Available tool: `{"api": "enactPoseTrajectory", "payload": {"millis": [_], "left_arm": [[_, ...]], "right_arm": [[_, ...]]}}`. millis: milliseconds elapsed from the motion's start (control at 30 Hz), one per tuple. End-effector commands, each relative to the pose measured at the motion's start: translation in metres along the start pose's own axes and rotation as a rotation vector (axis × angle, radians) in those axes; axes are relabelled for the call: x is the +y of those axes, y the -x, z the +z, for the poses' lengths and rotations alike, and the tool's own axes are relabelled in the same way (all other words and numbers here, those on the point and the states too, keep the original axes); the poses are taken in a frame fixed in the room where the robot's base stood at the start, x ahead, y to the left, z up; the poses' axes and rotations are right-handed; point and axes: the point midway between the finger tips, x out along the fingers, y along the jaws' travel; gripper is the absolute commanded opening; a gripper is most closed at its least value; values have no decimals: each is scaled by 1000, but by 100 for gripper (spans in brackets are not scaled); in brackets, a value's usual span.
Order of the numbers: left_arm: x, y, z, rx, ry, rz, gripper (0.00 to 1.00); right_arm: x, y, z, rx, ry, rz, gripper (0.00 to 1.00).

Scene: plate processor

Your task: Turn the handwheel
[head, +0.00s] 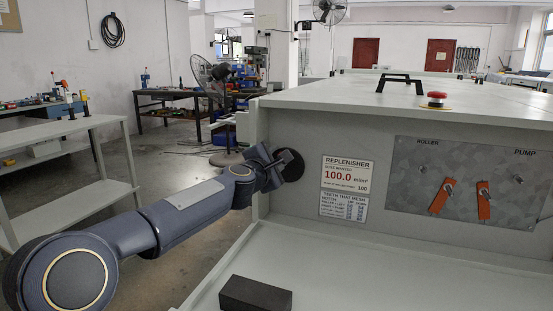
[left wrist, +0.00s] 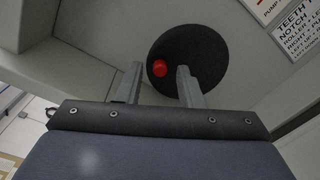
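The handwheel (head: 291,165) is a dark round disc on the left part of the machine's grey front panel, partly hidden by my left gripper in the head view. In the left wrist view the handwheel (left wrist: 207,48) fills the upper middle, with a small red knob (left wrist: 160,68) near its left edge. My left gripper (head: 278,168) is at the disc. In the left wrist view its two fingers (left wrist: 160,72) are apart, with the red knob showing between their tips. I cannot tell whether the fingers touch the knob or disc. My right gripper is not in view.
A replenisher label (head: 348,174) reads 100.0, with a teeth table (head: 343,206) below. A metal panel (head: 415,160) at right carries orange levers (head: 484,201). A red button (head: 437,98) and black handle (head: 400,80) stand on top. A dark block (head: 255,294) lies on the lower ledge.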

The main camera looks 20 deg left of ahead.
Motion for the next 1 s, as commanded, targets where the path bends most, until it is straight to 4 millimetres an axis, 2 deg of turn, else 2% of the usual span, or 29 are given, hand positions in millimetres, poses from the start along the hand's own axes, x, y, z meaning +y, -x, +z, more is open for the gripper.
{"api": "enactPoseTrajectory", "payload": {"millis": [333,467,700,833,1000], "left_arm": [[1,4,1,-3,0,1,36],[1,21,0,-2,0,3,36],[1,62,1,-2,-1,2,36],[0,74,0,-2,0,1,36],[0,79,0,-1,0,0,36]], "right_arm": [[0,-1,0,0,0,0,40],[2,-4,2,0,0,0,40],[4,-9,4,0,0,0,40],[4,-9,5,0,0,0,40],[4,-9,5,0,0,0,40]]}}
